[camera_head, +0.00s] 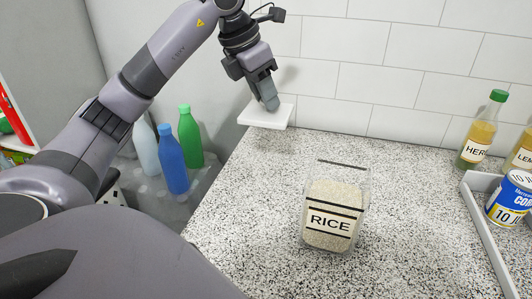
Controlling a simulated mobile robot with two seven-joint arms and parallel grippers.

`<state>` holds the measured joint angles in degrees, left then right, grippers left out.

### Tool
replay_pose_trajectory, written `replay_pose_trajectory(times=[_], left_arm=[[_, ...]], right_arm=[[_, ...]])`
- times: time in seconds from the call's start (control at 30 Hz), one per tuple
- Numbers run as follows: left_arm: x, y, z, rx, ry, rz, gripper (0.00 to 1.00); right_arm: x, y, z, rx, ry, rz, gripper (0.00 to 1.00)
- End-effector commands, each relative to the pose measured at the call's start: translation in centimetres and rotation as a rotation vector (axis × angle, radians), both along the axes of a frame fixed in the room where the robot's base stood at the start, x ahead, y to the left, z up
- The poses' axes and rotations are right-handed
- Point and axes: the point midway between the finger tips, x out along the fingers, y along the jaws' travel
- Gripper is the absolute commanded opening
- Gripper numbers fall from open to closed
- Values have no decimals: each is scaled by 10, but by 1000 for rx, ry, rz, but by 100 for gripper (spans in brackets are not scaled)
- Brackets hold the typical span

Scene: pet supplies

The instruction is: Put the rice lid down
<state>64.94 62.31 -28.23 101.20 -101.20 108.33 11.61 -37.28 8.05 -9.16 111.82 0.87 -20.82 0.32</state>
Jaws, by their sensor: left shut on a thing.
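The rice lid (265,117) is a flat white square piece near the far left corner of the speckled counter, by the tiled wall. My left gripper (270,100) is above it, fingers pointing down, shut on it. I cannot tell for sure whether the lid touches the counter or hangs just over its edge. The rice container (329,222) is clear, labelled RICE, filled with grain and open on top. It stands upright in the middle of the counter, apart from the lid. My right gripper is not in view.
A light grey tray (487,229) at the right holds a blue can (510,197). Bottles with labels (482,133) stand behind it. Blue (171,158), green (190,137) and pale (146,148) bottles stand left of the counter. The counter (255,200) is bare around the container.

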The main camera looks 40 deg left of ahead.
Motion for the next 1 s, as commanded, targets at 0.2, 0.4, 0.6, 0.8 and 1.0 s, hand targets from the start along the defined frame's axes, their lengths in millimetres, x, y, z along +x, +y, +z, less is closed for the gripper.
replay_pose_trajectory(times=[0.2, 0.4, 0.6, 0.8, 1.0], left_arm=[[-1, 0, -53, 2, 4, 0, 0], [-1, 0, -83, 1, 2, 0, 0], [0, 0, -96, 0, 0, 0, 0], [0, 0, -123, 0, 1, 0, 0], [0, 0, -128, 0, -2, -1, 0]], right_arm=[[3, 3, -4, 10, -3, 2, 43], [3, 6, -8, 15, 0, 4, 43], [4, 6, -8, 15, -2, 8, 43], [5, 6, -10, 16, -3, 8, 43], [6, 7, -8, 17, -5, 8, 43]])
